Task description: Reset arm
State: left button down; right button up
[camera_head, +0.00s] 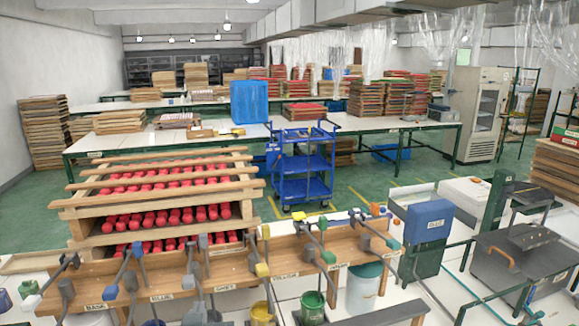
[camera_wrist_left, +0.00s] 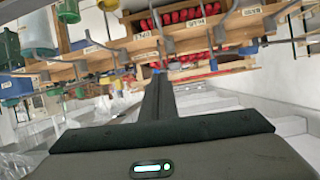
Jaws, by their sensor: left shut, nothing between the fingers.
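My left gripper (camera_wrist_left: 156,75) shows in the left wrist view as a narrow dark pair of fingers, shut with nothing between them. It points toward a wooden rack (camera_wrist_left: 110,65), which looks tilted or upside down in that view. I cannot clearly pick out the left gripper in the head view. The right gripper is in neither view. In the head view the labelled wooden rack (camera_head: 225,285) crosses the front, with several grey-stemmed tools with coloured ends, such as a yellow one (camera_head: 262,270), hanging over it.
Behind the rack, a wooden tray stack (camera_head: 75,214) holds rows of red pieces (camera_head: 165,218). A yellow pot (camera_head: 262,314), a green pot (camera_head: 312,306) and a pale bucket (camera_head: 363,296) stand low at the rack. A blue trolley (camera_head: 303,188) stands on open green floor.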

pick_arm(q)
jog(key=s+a+f+m+g+h, duration=0.1)
jog(key=s+f, duration=0.2)
jog(key=f, duration=0.3)
jog(key=s+a+f+g, duration=0.1)
jog(key=s+f+g, duration=0.15)
jog(key=f, duration=0.45)
jog(key=s+a+f+m+g+h, duration=0.1)
jog(key=s+f+m+g, duration=0.15)
jog(key=s+f, duration=0.8)
jog(key=s+a+f+m+g+h, duration=0.1)
jog(key=s+a+f+g, duration=0.15)
jog(key=s+f, duration=0.85)
jog(key=s+f+g+b, duration=0.1)
jog(key=s+f+b, duration=0.2)
jog(key=f, duration=1.4)
jog(key=s+f+g+b, duration=0.15)
jog(key=f+b, duration=0.25)
jog(key=f, duration=1.2)
jog(key=s+a+f+b, duration=0.1)
jog(key=s+f+b, duration=0.1)
jog(key=s+f, duration=0.7)
jog(key=s+a+f+g+b, duration=0.1)
jog(key=s+f+b, duration=0.1)
jog(key=s+f, duration=0.7)
notch_tip(320, 180, down, 4)
jog(key=shift+a+r+b, duration=0.25)
jog(key=shift+b, duration=0.1)
